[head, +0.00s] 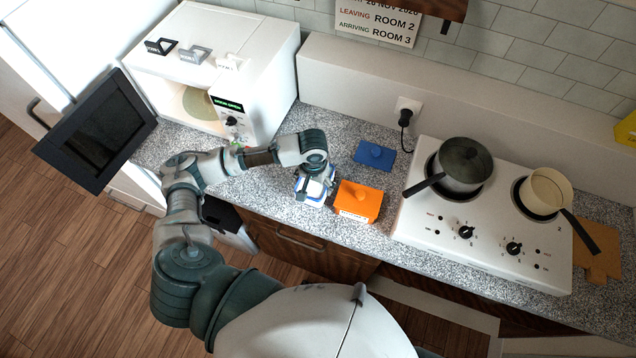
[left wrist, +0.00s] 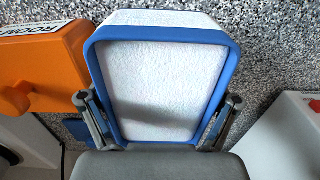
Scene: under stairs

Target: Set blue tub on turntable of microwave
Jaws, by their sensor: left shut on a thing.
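The blue tub (head: 317,190) has a blue rim and white contents; its top fills the middle of the left wrist view (left wrist: 160,85). My left gripper (head: 314,180) is shut on it, with one finger on each side in the left wrist view. Whether the tub touches the counter is hard to tell. The white microwave (head: 262,75) stands at the back left with its dark door (head: 95,135) swung open. Its pale round turntable (head: 198,104) shows partly inside, and the part I see is bare. My right gripper is not in view.
An orange tub (head: 359,201) stands close beside the blue tub, to its right. A blue lid-like piece (head: 375,155) lies behind. The stove (head: 440,215) holds a dark pot (head: 464,165) and a cream pan (head: 545,192). Small racks (head: 196,54) sit on the microwave.

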